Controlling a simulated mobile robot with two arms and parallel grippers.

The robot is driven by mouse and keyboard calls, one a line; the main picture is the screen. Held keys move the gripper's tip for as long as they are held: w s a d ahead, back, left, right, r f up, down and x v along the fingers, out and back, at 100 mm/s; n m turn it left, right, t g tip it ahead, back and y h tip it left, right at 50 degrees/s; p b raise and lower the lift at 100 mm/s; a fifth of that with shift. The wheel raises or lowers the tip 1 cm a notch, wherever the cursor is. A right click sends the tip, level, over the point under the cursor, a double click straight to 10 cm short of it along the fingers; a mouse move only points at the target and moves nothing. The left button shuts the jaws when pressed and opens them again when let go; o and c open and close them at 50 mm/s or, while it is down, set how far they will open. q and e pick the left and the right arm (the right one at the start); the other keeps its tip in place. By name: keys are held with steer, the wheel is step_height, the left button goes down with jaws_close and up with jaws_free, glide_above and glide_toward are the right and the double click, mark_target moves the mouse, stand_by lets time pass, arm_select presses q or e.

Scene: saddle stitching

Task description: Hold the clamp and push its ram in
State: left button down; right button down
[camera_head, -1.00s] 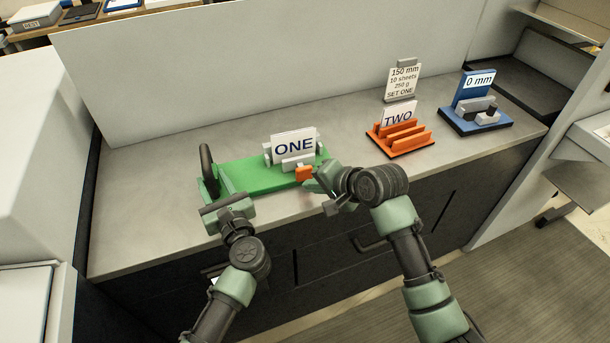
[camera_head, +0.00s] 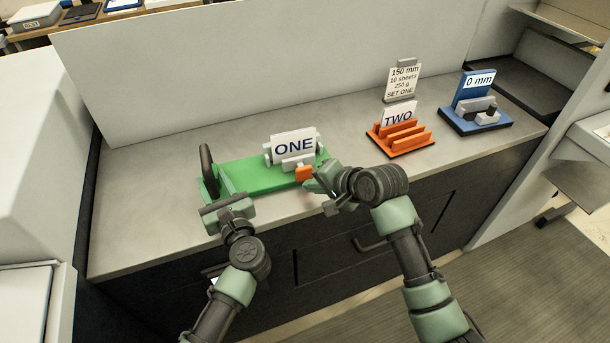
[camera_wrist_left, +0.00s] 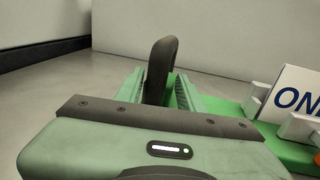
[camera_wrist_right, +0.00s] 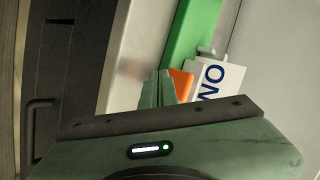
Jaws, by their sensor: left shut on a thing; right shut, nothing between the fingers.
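The green clamp (camera_head: 243,175) lies on the grey counter with a dark loop handle (camera_head: 206,160) at its left end. Its grey jaws at the right stand around the card ONE (camera_head: 294,146). The orange ram (camera_head: 304,174) is on the near side of the jaws. My left gripper (camera_wrist_left: 160,90) is shut on the handle, with one finger on each side. My right gripper (camera_head: 315,182) is shut and empty, its tips close beside the orange ram. In the right wrist view the ram (camera_wrist_right: 181,84) shows just behind the tips; I cannot tell whether they touch.
An orange stand (camera_head: 405,147) with the card TWO and a blue stand (camera_head: 482,122) with a 0 mm label are further right. A sign (camera_head: 404,80) stands behind TWO. A pale panel (camera_head: 280,70) closes off the back. The counter is bare at its left.

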mark_target(305, 175)
steer(key=shift+w, duration=0.1)
stand_by(0.5)
steer(key=shift+w+a, duration=0.15)
steer(key=shift+w, duration=0.15)
steer(key=shift+w+a, duration=0.35)
steer(key=shift+w, duration=0.4)
steer(key=shift+w+a, duration=0.3)
steer(key=shift+w, duration=0.45)
stand_by(1.9)
steer(key=shift+s, duration=0.1)
steer(key=shift+s+d, duration=0.25)
steer(key=shift+s, duration=0.35)
steer(key=shift+s+d, duration=0.3)
steer(key=shift+s, duration=0.3)
steer(key=shift+s+d, duration=0.25)
steer(key=shift+s, duration=0.35)
steer(key=shift+s+d, duration=0.3)
steer(key=shift+s, duration=0.5)
steer(key=shift+s+d, duration=0.3)
steer(key=shift+s, duration=0.45)
steer(key=shift+s+d, duration=0.3)
steer(key=shift+s, duration=0.5)
